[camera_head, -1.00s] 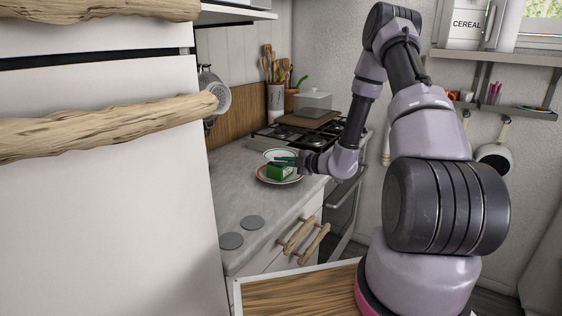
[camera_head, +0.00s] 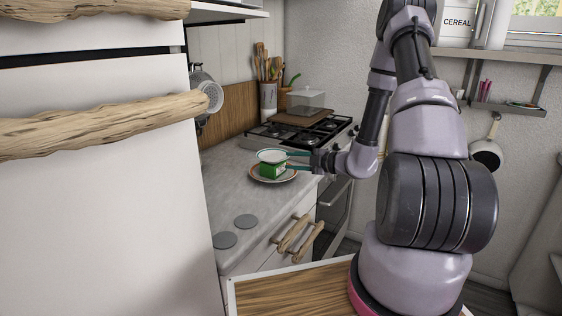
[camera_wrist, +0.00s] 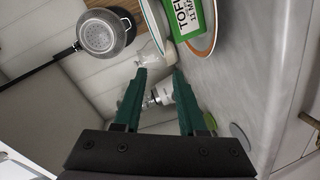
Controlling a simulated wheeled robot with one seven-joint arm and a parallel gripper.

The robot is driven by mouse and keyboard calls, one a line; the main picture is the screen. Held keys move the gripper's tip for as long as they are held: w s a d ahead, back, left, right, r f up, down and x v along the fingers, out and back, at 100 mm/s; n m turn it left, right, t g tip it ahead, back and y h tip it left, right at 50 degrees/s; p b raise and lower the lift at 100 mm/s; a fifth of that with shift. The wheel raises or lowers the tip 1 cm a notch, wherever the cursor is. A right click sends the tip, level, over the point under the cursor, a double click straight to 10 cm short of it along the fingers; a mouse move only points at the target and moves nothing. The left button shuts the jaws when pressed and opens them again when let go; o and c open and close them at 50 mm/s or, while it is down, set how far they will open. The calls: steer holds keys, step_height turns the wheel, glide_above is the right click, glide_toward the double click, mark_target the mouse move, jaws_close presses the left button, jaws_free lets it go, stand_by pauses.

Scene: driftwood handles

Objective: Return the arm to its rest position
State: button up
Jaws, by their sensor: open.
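My gripper (camera_head: 298,160) is open and empty over the counter, reaching left from my bent arm. Its green fingers also show in the wrist view (camera_wrist: 158,72), with a clear gap between them. A green tofu pack (camera_head: 272,171) sits on an orange-rimmed plate (camera_head: 291,176), just left of the fingertips. In the wrist view the tofu pack (camera_wrist: 190,18) and the plate (camera_wrist: 205,45) are beyond the fingers.
A white cabinet with driftwood handles (camera_head: 110,124) fills the left. The grey counter (camera_head: 235,195) carries two grey discs and leads back to a stove (camera_head: 300,130) with a board and clear cover. A colander (camera_head: 208,97) hangs by the cabinet. A shelf (camera_head: 500,55) is at the right.

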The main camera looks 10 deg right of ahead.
steer(key=s+a+r+n+g+h, duration=0.1)
steer(key=s+a+r+n+g, duration=0.35)
steer(key=s+r+n, duration=0.65)
steer(key=s+a+r+n+g, duration=0.3)
steer(key=s+r+n+g, duration=0.35)
steer(key=n, duration=0.85)
steer(key=s+d+r+n+t+h, duration=0.3)
steer(key=s+d+r+n+h, duration=0.1)
steer(key=n, duration=0.6)
steer(key=s+d+r+n+t+h, duration=0.3)
steer(key=s+r+n, duration=0.3)
steer(key=r+n, duration=0.3)
steer(key=shift+d+n+t+h, duration=0.35)
steer(key=shift+n+t+h, duration=0.15)
steer(key=shift+n+h, duration=0.1)
steer(key=shift+r, duration=0.1)
